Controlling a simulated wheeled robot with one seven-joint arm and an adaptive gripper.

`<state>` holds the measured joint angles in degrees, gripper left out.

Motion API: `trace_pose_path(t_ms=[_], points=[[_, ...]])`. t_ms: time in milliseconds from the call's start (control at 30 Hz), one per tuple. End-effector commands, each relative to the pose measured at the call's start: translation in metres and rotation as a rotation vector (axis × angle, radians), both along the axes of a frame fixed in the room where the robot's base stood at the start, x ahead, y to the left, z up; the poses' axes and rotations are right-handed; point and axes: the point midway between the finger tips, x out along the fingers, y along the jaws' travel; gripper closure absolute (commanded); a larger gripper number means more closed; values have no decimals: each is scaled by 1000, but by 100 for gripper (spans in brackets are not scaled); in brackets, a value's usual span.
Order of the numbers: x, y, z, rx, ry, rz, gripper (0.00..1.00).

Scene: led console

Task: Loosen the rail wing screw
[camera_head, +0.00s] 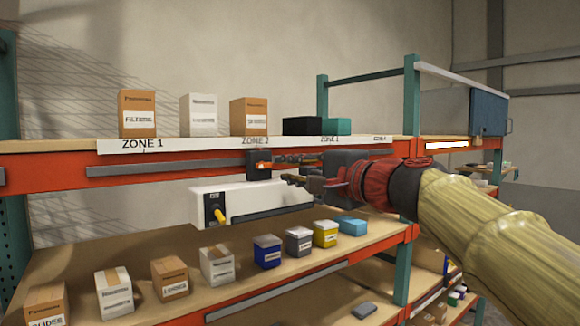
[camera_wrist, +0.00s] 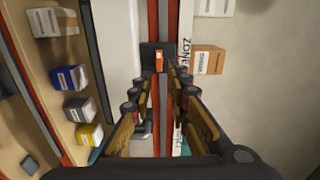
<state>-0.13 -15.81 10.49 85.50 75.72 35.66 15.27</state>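The rail wing screw (camera_head: 263,166) is a small orange piece on a black clamp block (camera_head: 258,158) on the grey rail of the upper shelf beam. In the wrist view the orange screw (camera_wrist: 159,61) shows upright on the dark block (camera_wrist: 152,49), straight ahead and centred between the fingers. My gripper (camera_wrist: 160,84) is open and empty, its fingers on either side of the line to the screw. In the head view my gripper (camera_head: 287,170) is just right of the clamp. Contact with the screw cannot be told. A white console (camera_head: 255,197) with a yellow knob hangs below the clamp.
Boxes (camera_head: 137,113) stand on the upper shelf above the rail. Several small boxes (camera_head: 217,265) line the lower shelf beneath the console. A teal upright post (camera_head: 404,260) stands close to my forearm. Open air lies in front of the shelves.

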Motion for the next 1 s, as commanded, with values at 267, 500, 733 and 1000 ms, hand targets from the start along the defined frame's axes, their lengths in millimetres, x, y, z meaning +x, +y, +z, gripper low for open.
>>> trace_pose_path(t_ms=[267, 500, 733, 1000], points=[[23, 13, -1, 34, 19, -6, 83], [53, 33, 0, 32, 18, -8, 83], [66, 42, -1, 32, 18, -9, 83], [66, 42, -1, 31, 17, -10, 83]])
